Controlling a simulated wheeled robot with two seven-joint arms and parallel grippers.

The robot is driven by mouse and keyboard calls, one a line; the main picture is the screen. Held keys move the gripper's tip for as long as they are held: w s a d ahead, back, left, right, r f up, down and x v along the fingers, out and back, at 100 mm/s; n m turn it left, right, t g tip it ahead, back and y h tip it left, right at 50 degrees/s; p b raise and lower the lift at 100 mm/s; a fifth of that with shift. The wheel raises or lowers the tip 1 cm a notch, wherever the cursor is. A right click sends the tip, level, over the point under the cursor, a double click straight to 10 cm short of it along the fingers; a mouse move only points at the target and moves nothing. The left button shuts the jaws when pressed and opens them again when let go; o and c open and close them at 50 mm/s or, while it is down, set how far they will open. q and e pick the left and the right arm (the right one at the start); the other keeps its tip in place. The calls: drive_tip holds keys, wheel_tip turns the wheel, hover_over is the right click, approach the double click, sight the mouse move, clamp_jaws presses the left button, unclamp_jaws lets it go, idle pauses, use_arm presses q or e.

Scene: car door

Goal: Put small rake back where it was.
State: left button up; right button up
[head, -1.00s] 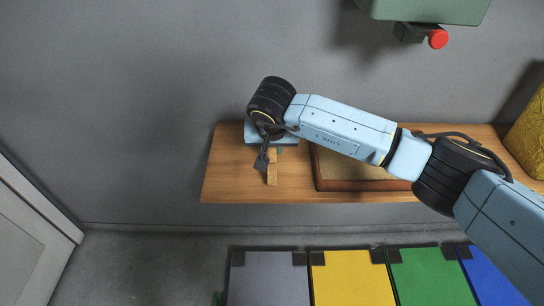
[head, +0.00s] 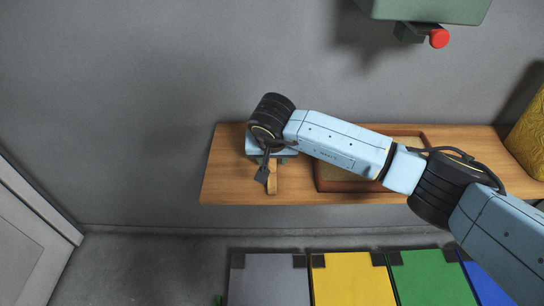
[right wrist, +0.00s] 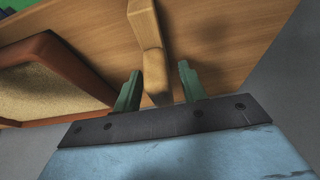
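The small rake, a light wooden piece, lies on the wooden shelf's left part. Only its near end (head: 272,183) shows in the head view, below my right wrist. In the right wrist view its wooden shaft (right wrist: 149,45) runs down between the two green fingers of my right gripper (right wrist: 158,84). The fingers stand apart, with a visible gap between the rake and the right-hand finger. In the head view my arm hides most of the gripper and the rake's far part. My left gripper is not in view.
A brown-rimmed tray with a sandy surface (head: 323,184) lies on the shelf (head: 228,181), right of the rake, partly under my arm. A yellow textured object (head: 531,135) stands at the shelf's right end. A green box with a red knob (head: 439,38) is above.

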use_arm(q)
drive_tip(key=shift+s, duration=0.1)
use_arm(e)
drive_tip(key=shift+r, duration=0.25)
drive_tip(key=p+v, duration=0.1)
drive_tip(key=v, duration=0.4)
drive_tip(key=shift+r, duration=0.4)
use_arm(q)
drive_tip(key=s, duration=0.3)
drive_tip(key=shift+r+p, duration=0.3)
drive_tip(key=shift+p, duration=0.1)
use_arm(e)
drive_tip(key=v, duration=0.6)
drive_tip(key=shift+s, duration=0.15)
drive_tip(key=shift+f, duration=0.1)
